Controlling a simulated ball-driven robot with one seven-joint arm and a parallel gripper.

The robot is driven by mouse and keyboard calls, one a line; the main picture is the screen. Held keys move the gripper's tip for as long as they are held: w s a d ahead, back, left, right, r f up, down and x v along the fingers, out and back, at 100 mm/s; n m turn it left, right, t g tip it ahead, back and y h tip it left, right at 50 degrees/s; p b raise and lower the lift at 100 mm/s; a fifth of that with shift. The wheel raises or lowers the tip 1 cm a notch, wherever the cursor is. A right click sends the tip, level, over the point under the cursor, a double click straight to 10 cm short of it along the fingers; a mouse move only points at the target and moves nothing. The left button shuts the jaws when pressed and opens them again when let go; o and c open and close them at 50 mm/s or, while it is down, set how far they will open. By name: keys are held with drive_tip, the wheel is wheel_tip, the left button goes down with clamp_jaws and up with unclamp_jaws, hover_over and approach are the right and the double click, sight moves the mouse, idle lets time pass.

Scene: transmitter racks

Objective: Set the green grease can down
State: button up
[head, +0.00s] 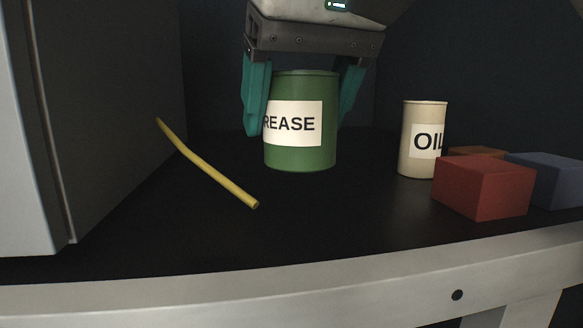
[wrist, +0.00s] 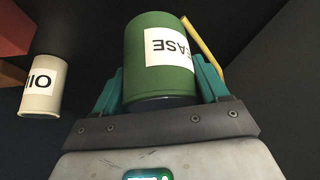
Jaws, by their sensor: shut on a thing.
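The green grease can (head: 300,152) is upright, with a white label facing the head camera. It is at or just above the black surface (head: 330,225); I cannot tell whether its base touches. My gripper (head: 304,100) comes down from above, its teal fingers on both sides of the can and shut on it. The left finger overlaps the label's left edge in the head view. The wrist view also shows the can (wrist: 160,82) between the fingers (wrist: 160,88).
A yellow rod (head: 208,167) lies to the left of the can. A beige oil can (head: 415,150) stands to the right, beside a red block (head: 484,190), a blue block (head: 548,178) and an orange-brown block (head: 475,151). A grey cabinet (head: 100,110) bounds the left.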

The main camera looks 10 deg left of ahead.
sight(312, 72)
drive_tip(key=shift+x, duration=0.95)
drive_tip(key=f+b, duration=0.3)
drive_tip(key=shift+w+a+f, duration=0.15)
drive_tip(key=shift+w+f, duration=0.15)
drive_tip(key=shift+w, duration=0.1)
drive_tip(key=shift+f+b, duration=0.2)
drive_tip(key=shift+b, duration=0.1)
drive_tip(key=o, duration=1.3)
drive_tip(key=shift+r, duration=0.1)
drive_tip(key=shift+r, duration=0.2)
drive_tip(key=b+v, duration=0.1)
drive_tip(key=v, duration=1.1)
drive_tip(key=shift+b, duration=0.3)
